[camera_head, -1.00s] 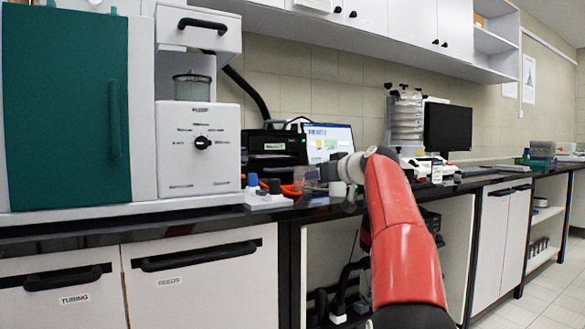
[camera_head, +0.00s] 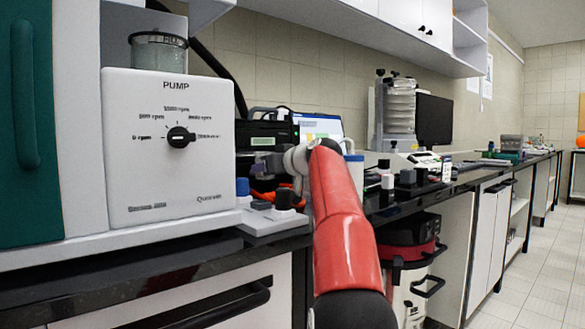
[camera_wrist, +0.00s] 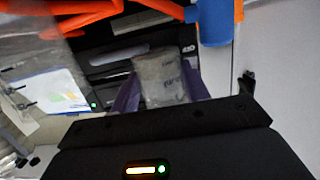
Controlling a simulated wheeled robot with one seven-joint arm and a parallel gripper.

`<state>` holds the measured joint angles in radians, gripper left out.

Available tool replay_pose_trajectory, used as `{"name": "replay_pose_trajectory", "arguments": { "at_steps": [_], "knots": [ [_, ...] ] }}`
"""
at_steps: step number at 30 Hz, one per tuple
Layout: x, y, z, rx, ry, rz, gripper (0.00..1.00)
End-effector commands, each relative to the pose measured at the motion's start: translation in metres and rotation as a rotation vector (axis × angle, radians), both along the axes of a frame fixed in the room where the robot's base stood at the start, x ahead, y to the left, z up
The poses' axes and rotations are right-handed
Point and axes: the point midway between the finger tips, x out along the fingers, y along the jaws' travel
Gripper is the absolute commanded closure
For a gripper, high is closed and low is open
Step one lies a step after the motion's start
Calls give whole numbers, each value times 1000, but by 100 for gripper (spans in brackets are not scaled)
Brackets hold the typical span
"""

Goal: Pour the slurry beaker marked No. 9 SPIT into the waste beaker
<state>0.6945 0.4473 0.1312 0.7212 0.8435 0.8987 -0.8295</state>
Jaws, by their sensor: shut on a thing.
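My gripper (camera_wrist: 158,100) shows in the wrist view with purple fingers on both sides of a greyish, cloudy beaker (camera_wrist: 162,78), and it is shut on it. The beaker bears dark marks that are too blurred to read. It looks tilted in this view. In the head view my gripper (camera_head: 270,163) is small, in front of the dark device, and the held beaker is hard to make out there. I cannot pick out a waste beaker for certain; a white container with a blue rim (camera_head: 353,172) stands just right of my arm.
A white pump unit (camera_head: 170,150) with a glass vessel (camera_head: 158,52) above it stands at left. A dark device (camera_head: 265,133) and a screen (camera_head: 320,128) are behind my gripper. Small bottles (camera_head: 386,178) crowd the black counter. A red-topped canister (camera_head: 405,250) stands below the counter.

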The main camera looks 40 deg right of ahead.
Motion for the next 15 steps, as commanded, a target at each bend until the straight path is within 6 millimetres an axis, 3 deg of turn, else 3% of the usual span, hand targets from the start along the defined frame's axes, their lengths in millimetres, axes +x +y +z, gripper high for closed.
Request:
{"name": "replay_pose_trajectory", "arguments": {
  "at_steps": [15],
  "knots": [
    [0,-2,3,24,-7,1,77]
  ]
}}
